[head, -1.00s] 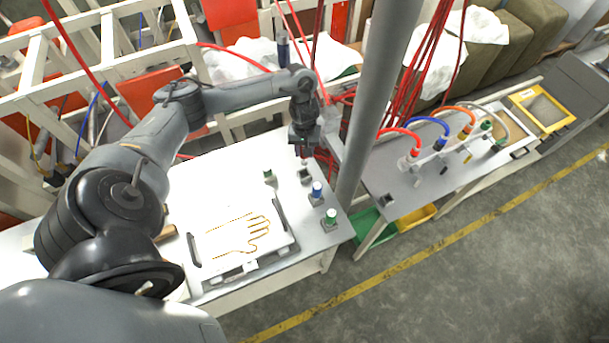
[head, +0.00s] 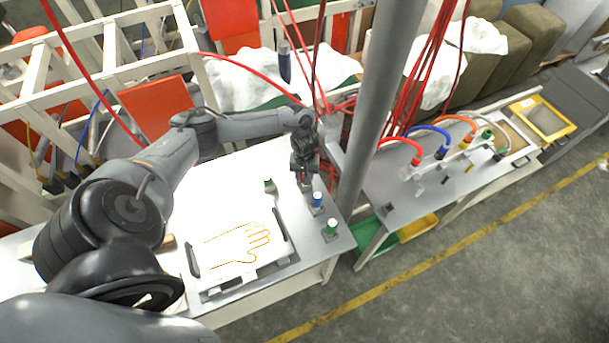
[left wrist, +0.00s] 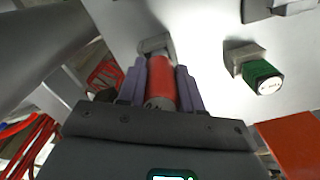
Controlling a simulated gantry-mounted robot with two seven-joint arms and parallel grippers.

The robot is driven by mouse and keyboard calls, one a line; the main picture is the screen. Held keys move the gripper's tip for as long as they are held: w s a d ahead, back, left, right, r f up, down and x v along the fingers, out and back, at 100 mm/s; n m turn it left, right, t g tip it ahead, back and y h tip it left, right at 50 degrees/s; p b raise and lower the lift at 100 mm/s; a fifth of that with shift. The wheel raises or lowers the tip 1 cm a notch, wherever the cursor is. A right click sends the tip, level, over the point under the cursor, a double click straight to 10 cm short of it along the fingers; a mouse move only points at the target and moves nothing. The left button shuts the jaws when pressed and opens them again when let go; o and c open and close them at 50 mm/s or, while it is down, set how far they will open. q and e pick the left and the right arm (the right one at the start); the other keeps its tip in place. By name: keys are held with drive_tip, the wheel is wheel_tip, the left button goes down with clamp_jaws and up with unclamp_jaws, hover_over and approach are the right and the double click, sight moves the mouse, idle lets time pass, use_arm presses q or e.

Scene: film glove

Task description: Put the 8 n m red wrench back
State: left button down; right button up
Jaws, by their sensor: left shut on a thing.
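My left gripper (head: 304,178) is low over the right side of the white worktable (head: 222,208). In the left wrist view its two fingers (left wrist: 161,85) are shut on the red wrench (left wrist: 161,80), a short red cylinder between them. The wrench's far end meets a small grey holder (left wrist: 155,44); I cannot tell whether it is fully seated. In the head view the gripper mostly hides the wrench and holder. My right gripper is not in view.
A blue-capped tool (head: 317,198) and another green-capped one (head: 331,228) stand in front. A grey pole (head: 378,100) rises close to the right. A glove outline (head: 240,243) lies on the table.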

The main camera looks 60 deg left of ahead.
use_arm(q)
drive_tip(key=c, duration=0.8)
unclamp_jaws()
drive_tip(key=shift+f, duration=0.1)
drive_tip(key=shift+o, duration=0.2)
wheel_tip(320, 180, up, 11)
drive_tip(key=shift+w+f+p, duration=0.1)
drive_tip(key=shift+p, duration=0.7)
drive_tip(key=shift+r, duration=0.75)
